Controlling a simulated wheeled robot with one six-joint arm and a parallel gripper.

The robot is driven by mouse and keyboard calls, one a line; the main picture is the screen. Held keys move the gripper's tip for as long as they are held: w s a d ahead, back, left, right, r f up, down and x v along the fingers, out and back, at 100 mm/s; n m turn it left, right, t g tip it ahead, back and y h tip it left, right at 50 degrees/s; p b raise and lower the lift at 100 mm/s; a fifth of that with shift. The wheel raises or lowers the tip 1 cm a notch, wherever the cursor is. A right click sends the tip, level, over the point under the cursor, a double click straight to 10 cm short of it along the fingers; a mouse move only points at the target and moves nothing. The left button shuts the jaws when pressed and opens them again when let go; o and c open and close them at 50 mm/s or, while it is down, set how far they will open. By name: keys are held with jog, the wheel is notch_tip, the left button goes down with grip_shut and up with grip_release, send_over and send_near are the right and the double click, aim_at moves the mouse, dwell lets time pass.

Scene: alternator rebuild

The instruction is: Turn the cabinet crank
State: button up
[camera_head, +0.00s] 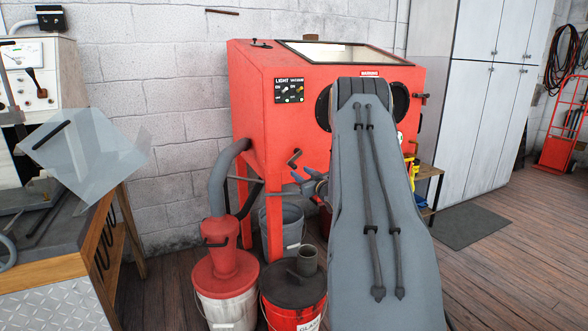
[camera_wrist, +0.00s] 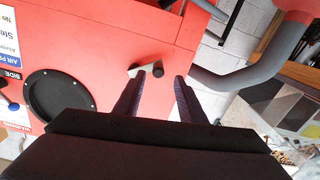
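The red cabinet (camera_head: 345,90) stands against the white brick wall, and its red front fills much of the wrist view (camera_wrist: 110,45). The small dark crank (camera_head: 294,158) is on its lower front. In the wrist view the crank (camera_wrist: 142,67) has a light arm and a black round knob at its right end. My gripper (camera_head: 310,184) is near the crank, just below and to its right in the head view. In the wrist view my gripper (camera_wrist: 159,80) is open, with the knob at the gap between its fingertips. I cannot tell whether they touch.
A grey hose (camera_head: 220,172) runs from the cabinet to a red-topped collector (camera_head: 222,268). A red bucket (camera_head: 292,290) and a grey bucket (camera_head: 286,228) stand below the cabinet. A workbench (camera_head: 62,270) is at the left. Open floor (camera_head: 515,265) lies at the right.

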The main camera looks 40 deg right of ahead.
aim_at(296, 168)
jog(key=shift+w+d, duration=0.15)
jog(key=shift+d, duration=0.05)
jog(key=x, duration=0.7)
jog(key=shift+w+p, duration=0.2)
jog(key=shift+p, duration=0.15)
jog(key=shift+c, duration=0.2)
grip_shut()
